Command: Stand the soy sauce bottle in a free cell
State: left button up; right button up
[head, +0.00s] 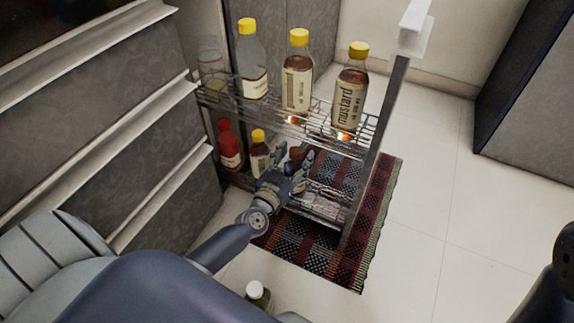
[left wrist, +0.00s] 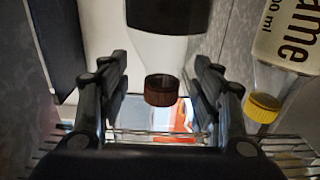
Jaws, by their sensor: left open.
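The soy sauce bottle appears to be the dark bottle (left wrist: 168,16) with a red-brown cap (left wrist: 162,90) in the left wrist view. Its cap shows between the spread fingers of my left gripper (left wrist: 160,88), with gaps on both sides. In the head view my left gripper (head: 293,160) is inside the lower level of the pull-out wire rack (head: 330,205). A red-brown bit (head: 296,153), likely the bottle's top, shows between the fingers there; the rest is hidden. I cannot tell how the bottle's base rests. My right gripper does not show.
A yellow-capped bottle (head: 259,152) and a red bottle (head: 229,145) stand left of my gripper on the lower level. Several yellow-capped bottles, including mustard (head: 350,95), stand above. The rack's post (head: 375,150) borders the right. A white-capped bottle (head: 258,293) shows at the bottom.

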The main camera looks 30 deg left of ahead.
pick_arm(q)
jog(key=s, duration=1.1)
jog(key=shift+s+d+r, duration=0.15)
jog(key=shift+s+d, duration=0.05)
jog(key=shift+d, duration=0.15)
